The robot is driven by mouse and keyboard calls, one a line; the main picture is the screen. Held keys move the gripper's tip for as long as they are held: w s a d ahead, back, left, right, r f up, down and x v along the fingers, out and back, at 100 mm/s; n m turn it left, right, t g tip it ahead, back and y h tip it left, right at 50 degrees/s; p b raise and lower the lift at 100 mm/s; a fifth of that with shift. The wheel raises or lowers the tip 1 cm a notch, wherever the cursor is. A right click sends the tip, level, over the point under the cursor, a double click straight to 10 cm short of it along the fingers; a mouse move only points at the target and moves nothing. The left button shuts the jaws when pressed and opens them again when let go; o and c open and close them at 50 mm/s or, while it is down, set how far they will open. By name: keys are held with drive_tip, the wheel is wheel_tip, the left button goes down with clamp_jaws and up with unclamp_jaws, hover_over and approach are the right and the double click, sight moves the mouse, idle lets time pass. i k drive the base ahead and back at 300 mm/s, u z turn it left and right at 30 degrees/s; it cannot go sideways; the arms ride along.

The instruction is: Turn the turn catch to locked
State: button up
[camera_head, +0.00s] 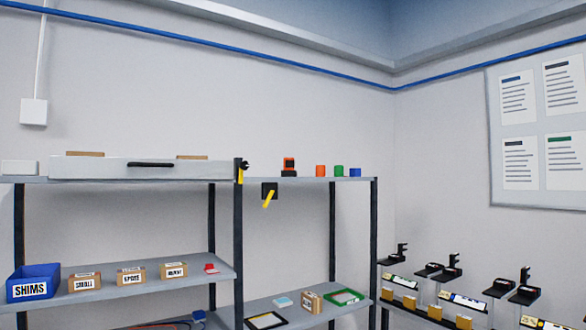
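The likely turn catch is a small black square plate (269,187) with a yellow lever (268,200), just under the top shelf of the right-hand bay. The lever is tilted, its lower end leaning to the left. I cannot read any locked or unlocked mark at this size. A small black fitting with a yellow part (241,173) sits near the top of the middle post; I cannot tell what it is. My gripper is not in this view, and nothing visible covers the black plate or lever.
A long grey drawer-like box (125,170) with a black handle lies on the top left shelf. A blue SHIMS bin (35,282) and labelled boxes (131,276) sit lower left. Several black clamp-like fixtures (448,271) line the right shelf.

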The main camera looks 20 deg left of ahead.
sight(244, 165)
drive_tip(key=z, duration=0.1)
drive_tip(key=i, duration=0.65)
drive_tip(key=u, duration=0.7)
drive_tip(key=i, duration=0.55)
drive_tip(key=u, duration=0.55)
